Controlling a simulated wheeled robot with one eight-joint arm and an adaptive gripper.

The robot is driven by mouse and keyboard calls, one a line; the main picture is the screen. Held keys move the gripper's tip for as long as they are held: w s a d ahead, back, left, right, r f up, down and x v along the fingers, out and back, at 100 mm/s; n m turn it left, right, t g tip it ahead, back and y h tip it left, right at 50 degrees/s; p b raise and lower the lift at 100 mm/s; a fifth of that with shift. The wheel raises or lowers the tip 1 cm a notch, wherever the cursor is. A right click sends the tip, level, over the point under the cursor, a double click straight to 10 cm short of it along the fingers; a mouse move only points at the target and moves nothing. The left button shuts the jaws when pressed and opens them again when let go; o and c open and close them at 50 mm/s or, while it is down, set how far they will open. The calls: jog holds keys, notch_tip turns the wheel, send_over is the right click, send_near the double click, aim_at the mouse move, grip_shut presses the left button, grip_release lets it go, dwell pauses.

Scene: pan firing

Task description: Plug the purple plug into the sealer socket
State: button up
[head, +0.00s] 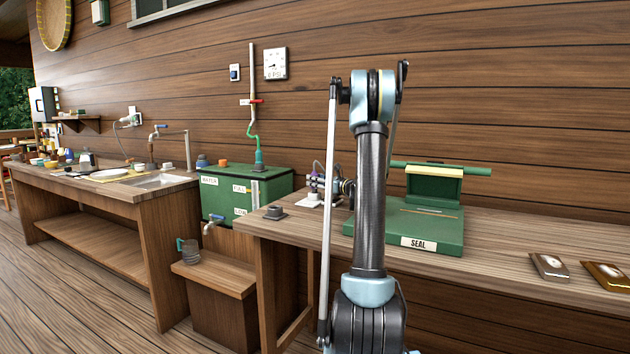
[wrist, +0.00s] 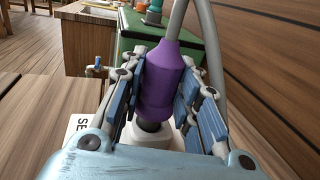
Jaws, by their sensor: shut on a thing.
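The purple plug (wrist: 165,75) stands between the blue-padded fingers of my gripper (wrist: 160,100) in the wrist view, with a grey cord (wrist: 178,18) leaving its far end. Its dark lower end is over a white block (wrist: 148,138), probably the socket; whether it is seated in it I cannot tell. In the head view my gripper (head: 338,186) is shut on the plug at the back of the bench, partly hidden by my arm. A white base (head: 312,200) sits just below it. The green sealer (head: 437,228) with a SEAL label is right of it.
A green water tank (head: 240,188) stands left of the bench. A small dark fitting (head: 274,212) sits on the bench's left end. Two packets (head: 549,266) (head: 607,275) lie at the right. The wooden wall is close behind the bench.

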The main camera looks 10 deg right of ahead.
jog(key=shift+s+d+f, duration=0.1)
jog(key=shift+s+f, duration=0.3)
jog(key=shift+f, duration=0.25)
jog(key=shift+w+r, duration=0.2)
jog(key=shift+r, duration=0.1)
dwell(0.5)
jog(key=shift+w+d, duration=0.3)
jog(key=shift+w, duration=0.1)
dwell(1.3)
